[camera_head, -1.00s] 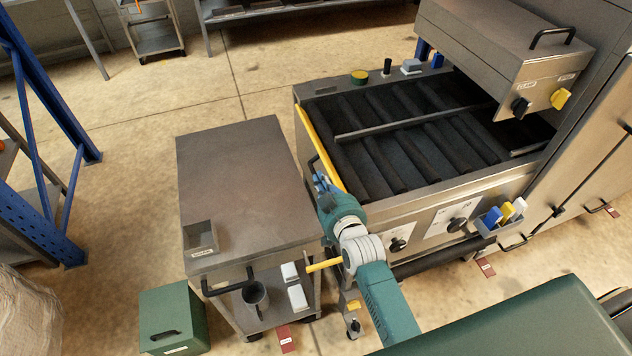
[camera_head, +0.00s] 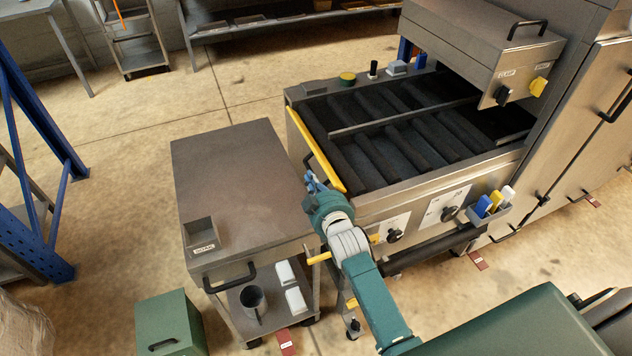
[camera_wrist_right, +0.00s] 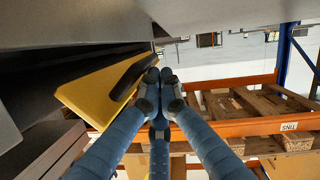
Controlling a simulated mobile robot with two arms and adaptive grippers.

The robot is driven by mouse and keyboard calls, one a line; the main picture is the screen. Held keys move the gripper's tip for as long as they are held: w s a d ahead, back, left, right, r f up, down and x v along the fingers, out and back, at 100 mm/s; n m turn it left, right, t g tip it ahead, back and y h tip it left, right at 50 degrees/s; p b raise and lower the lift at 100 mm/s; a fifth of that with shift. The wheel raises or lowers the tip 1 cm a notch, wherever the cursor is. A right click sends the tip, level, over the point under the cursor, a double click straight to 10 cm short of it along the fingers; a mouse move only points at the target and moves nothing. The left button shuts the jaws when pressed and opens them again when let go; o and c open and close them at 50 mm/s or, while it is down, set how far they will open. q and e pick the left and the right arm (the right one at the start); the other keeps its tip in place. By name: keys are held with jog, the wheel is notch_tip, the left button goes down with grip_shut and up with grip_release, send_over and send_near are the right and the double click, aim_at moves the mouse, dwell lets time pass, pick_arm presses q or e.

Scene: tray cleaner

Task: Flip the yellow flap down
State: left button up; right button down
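The yellow flap (camera_head: 318,152) is a long narrow strip along the left edge of the roller conveyor machine (camera_head: 420,190). It fills the left of the right wrist view (camera_wrist_right: 92,94), a yellow panel with a black bar handle (camera_wrist_right: 133,76). My right gripper (camera_head: 313,181) is at the near end of the flap, on its outer side. In the right wrist view its blue fingers (camera_wrist_right: 160,80) come together with dark tips beside the handle. Whether the tips touch the handle cannot be told. My left gripper is not in view.
A steel cart (camera_head: 235,185) with a small bin (camera_head: 201,235) stands close left of the machine, leaving a narrow gap by the flap. A green box (camera_head: 170,322) is on the floor. A raised hood (camera_head: 480,50) covers the machine's far right.

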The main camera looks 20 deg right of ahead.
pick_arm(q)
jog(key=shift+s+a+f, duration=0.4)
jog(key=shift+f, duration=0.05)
pick_arm(e)
jog(key=shift+s+a+f+n, duration=0.1)
jog(key=shift+f+n, duration=0.2)
jog(key=shift+f, duration=0.55)
pick_arm(q)
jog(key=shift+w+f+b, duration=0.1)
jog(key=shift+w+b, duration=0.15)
jog(key=shift+b, duration=0.1)
pick_arm(e)
jog(key=shift+f, duration=0.2)
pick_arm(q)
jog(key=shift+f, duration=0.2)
pick_arm(e)
jog(key=shift+f, duration=0.5)
